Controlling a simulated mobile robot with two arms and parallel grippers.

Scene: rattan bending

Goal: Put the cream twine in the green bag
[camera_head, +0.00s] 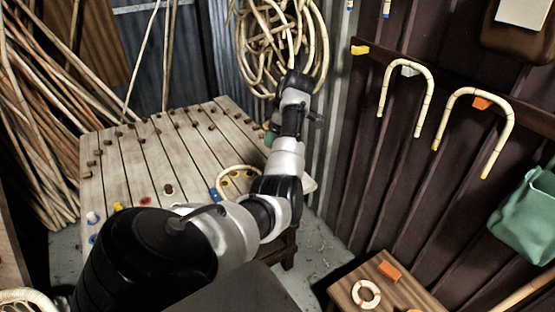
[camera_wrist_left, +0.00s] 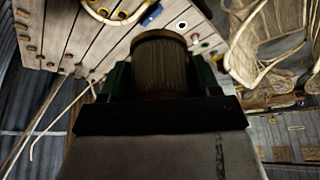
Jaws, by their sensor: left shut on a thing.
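My left gripper (camera_wrist_left: 162,70) is shut on a ribbed, spool-like cylinder with a brown rim, which I take to be the cream twine (camera_wrist_left: 162,62). It is in deep shadow in the left wrist view, so its cream colour does not show. Dark green finger parts stand on both sides of it. In the head view my left arm reaches out over the far right of the slatted table, and the twine cannot be made out there. The green bag (camera_head: 525,218) hangs on the dark wall at the right, well apart from the gripper. My right gripper is not in view.
The slatted table (camera_head: 110,170) bears pegs and a bent rattan piece (camera_head: 238,170). Rattan coils (camera_head: 250,45) hang behind my arm. Two rattan canes (camera_head: 428,85) hang on the right wall. A small wooden stool (camera_head: 398,300) holds a cream ring (camera_head: 367,294) and an orange block.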

